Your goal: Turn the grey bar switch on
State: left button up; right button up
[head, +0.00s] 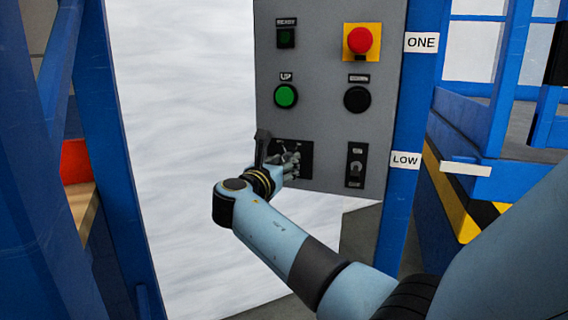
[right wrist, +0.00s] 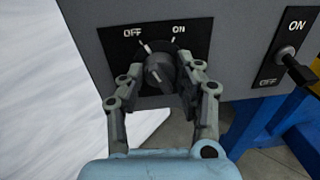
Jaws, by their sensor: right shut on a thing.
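The grey bar switch (right wrist: 159,72) is a dark grey rotary knob with a raised bar, on a black plate marked OFF at left and ON at right. In the right wrist view its bar looks tilted, upper end toward OFF. My right gripper (right wrist: 166,76) has one finger on each side of the knob and is shut on it. In the head view the right gripper (head: 287,163) covers most of the knob and part of its black plate (head: 305,160). My left gripper is not in view.
The grey panel (head: 320,115) also carries a toggle switch (head: 355,168) close to the right, a red button (head: 360,40) on yellow, a green button (head: 286,96) and a black button (head: 357,99). A blue post (head: 404,210) stands right of the panel.

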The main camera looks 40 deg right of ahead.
jog(key=m+y+b, duration=0.1)
jog(key=m, duration=0.9)
jog(key=shift+s, duration=0.1)
jog(key=shift+m, duration=0.4)
dwell(0.3)
jog(key=o, duration=1.1)
jog(key=shift+o, duration=0.2)
jog(key=v, duration=0.7)
jog(key=shift+s+a, duration=0.15)
